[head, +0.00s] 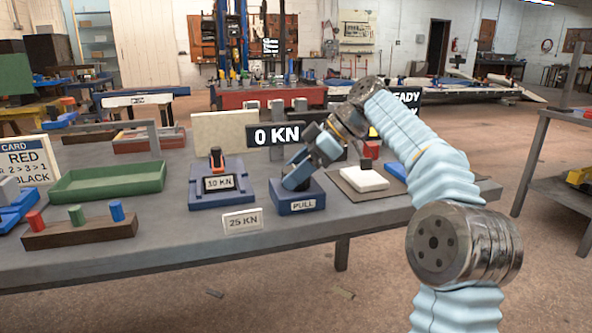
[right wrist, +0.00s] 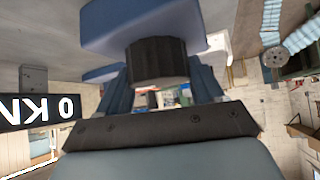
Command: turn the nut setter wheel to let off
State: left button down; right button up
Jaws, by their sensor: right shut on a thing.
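A dark ribbed wheel (right wrist: 157,62) stands on a blue block marked PULL (head: 303,204). My right gripper (head: 296,178) comes down onto this block from the upper right. In the right wrist view its two fingers lie on either side of the wheel, shut on it. The gripper mostly hides the wheel in the head view. The display (head: 278,135) behind reads 0 KN. To the left stands a blue unit marked 10 KN (head: 221,187) with a black and orange upright part. My left gripper is out of view.
A white 25 KN card (head: 243,221) stands in front of the two blue units. A green tray (head: 105,183) and a wooden block with coloured pegs (head: 80,233) are at left. A white block (head: 364,179) lies on a dark mat right of the PULL block.

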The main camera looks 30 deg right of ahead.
jog(key=shift+n, duration=0.3)
dwell(0.4)
jog(key=o, duration=1)
jog(key=shift+c, duration=0.2)
